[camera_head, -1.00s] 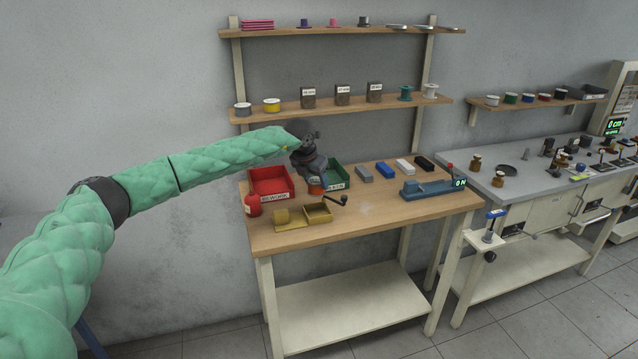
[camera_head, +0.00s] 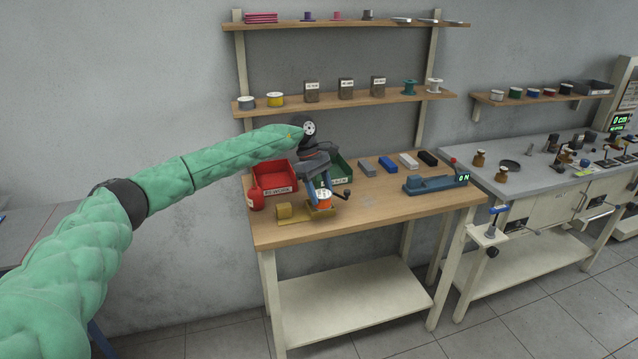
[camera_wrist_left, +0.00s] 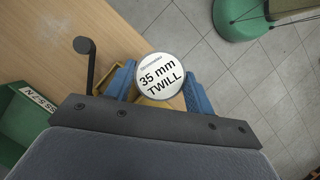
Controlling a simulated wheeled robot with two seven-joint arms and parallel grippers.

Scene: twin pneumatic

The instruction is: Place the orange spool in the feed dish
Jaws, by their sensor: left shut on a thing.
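The orange spool (camera_head: 323,198) is between the blue fingers of my left gripper (camera_head: 319,197), over the yellow dish (camera_head: 316,213) at the right end of a yellow fixture. In the left wrist view its round white end reads "35 mm TWILL" (camera_wrist_left: 161,77), with a finger of the left gripper (camera_wrist_left: 160,90) on either side. Yellow edges of the dish show behind the spool. The spool and fingers hide much of the dish, and I cannot tell whether the spool touches its floor. My right gripper is not in view.
A black crank (camera_head: 345,195) stands close right of the spool. A red bin (camera_head: 275,176), a red bottle (camera_head: 256,198) and a green bin (camera_head: 343,170) are near the arm. The blue device (camera_head: 430,184) is farther right. The table's front right is clear.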

